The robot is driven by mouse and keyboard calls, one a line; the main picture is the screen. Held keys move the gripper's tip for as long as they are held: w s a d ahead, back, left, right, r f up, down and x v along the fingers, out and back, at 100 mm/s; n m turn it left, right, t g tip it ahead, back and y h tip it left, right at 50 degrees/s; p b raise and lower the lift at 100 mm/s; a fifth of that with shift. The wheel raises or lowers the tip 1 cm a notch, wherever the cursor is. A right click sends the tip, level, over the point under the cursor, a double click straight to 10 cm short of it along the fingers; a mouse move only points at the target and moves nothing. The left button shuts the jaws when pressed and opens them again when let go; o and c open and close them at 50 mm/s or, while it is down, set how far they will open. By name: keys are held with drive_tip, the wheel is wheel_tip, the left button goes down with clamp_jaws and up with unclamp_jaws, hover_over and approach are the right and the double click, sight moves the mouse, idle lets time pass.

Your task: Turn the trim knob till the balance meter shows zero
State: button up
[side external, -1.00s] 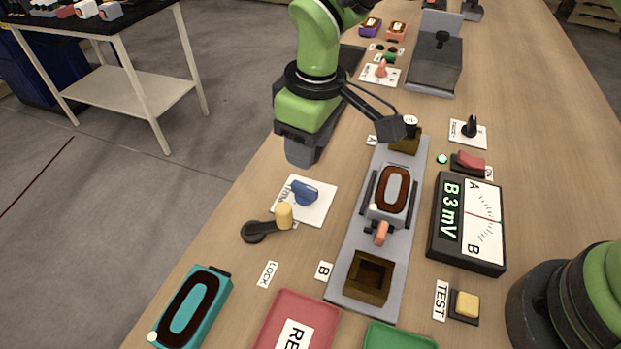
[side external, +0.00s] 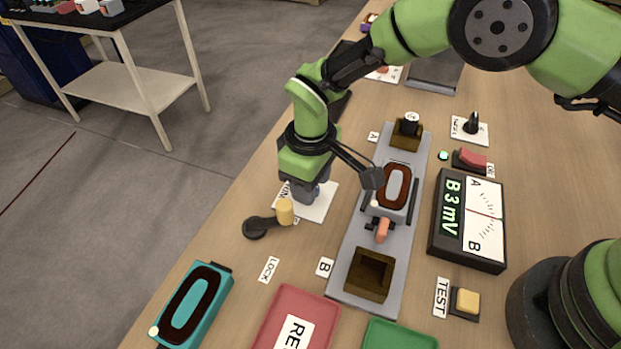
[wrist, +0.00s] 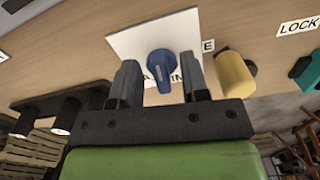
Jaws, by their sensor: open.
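The blue trim knob (wrist: 163,67) sits on a white card in the wrist view, pointer end toward my gripper. In the side view the knob (side external: 317,194) is mostly hidden by my gripper. My gripper (wrist: 160,80) is open, with one finger on each side of the knob and visible gaps between. Whether the fingertips reach down around it I cannot tell. The balance meter (side external: 467,221) shows "B 3 mV" on its green display, and its dial has A and B ends with a red needle near the middle.
A lever with a yellow grip (side external: 285,211) stands close to the knob; its grip (wrist: 235,73) also shows in the wrist view. The grey rail (side external: 349,281) holds a detector (side external: 405,172) in the middle. A teal detector (side external: 208,289) and a red tray (side external: 268,327) lie in front.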

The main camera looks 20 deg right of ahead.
clamp_jaws()
drive_tip(key=shift+m, duration=0.5)
drive_tip(key=m, duration=0.5)
drive_tip(key=shift+a+m, duration=0.3)
drive_tip(key=m, duration=0.6)
drive_tip(key=shift+a+m, duration=0.25)
drive_tip(key=shift+m, duration=0.05)
unclamp_jaws()
